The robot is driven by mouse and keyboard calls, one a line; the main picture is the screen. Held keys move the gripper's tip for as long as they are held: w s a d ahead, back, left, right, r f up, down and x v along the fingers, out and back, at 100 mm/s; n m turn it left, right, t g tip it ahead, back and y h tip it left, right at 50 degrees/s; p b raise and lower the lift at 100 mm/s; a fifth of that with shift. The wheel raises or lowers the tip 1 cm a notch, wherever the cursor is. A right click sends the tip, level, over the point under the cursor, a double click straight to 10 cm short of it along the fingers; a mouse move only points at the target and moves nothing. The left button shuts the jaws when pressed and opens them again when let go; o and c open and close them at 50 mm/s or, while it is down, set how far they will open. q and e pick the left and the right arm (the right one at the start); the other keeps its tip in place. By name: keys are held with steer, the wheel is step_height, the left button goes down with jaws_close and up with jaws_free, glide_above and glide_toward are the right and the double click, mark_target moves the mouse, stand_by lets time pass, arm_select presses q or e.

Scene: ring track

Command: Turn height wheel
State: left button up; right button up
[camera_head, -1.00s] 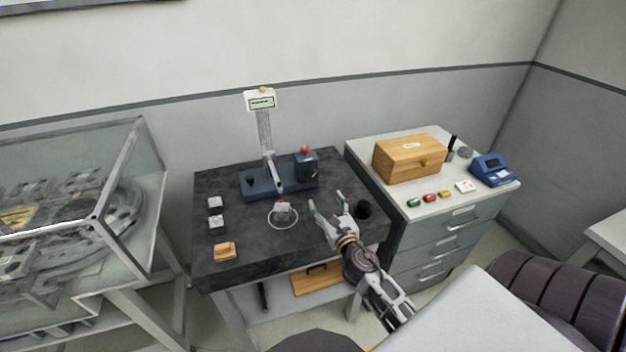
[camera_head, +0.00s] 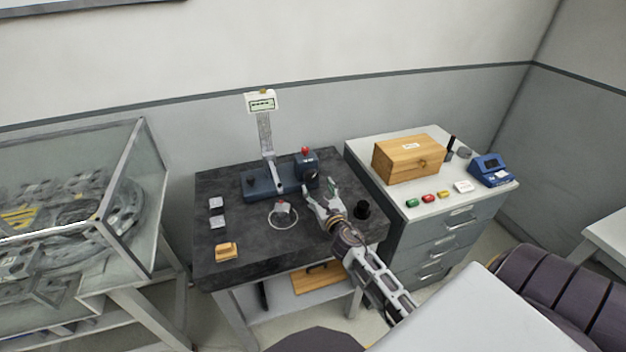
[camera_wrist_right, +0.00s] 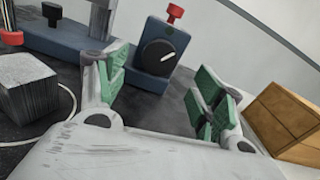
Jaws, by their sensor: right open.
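The height wheel appears to be the black round knob with a white mark (camera_wrist_right: 158,55) on the blue block (camera_wrist_right: 178,38) of the gauge stand, seen in the right wrist view. In the head view this block (camera_head: 306,166) stands at the right end of the blue base (camera_head: 262,184), with a red knob (camera_head: 305,151) on top. My right gripper (camera_head: 319,190) is open and empty, in front of the block and apart from it. In the wrist view its green-padded fingers (camera_wrist_right: 163,92) lie left and right below the wheel. My left gripper is out of view.
A grey metal block (camera_head: 282,208) sits in a white circle left of my right gripper. A black cup (camera_head: 362,210) stands to its right. Small blocks (camera_head: 216,203) and a yellow one (camera_head: 227,251) lie at the table's left. A drawer cabinet (camera_head: 450,232) holds a wooden box (camera_head: 408,160).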

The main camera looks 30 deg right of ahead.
mark_target(312, 177)
steer(key=shift+x, duration=1.75)
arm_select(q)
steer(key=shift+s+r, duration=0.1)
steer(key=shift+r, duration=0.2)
arm_select(e)
steer(key=shift+x, duration=1.2)
steer(key=c, duration=0.9)
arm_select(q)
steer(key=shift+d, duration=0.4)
arm_select(e)
steer(key=shift+c, duration=0.6)
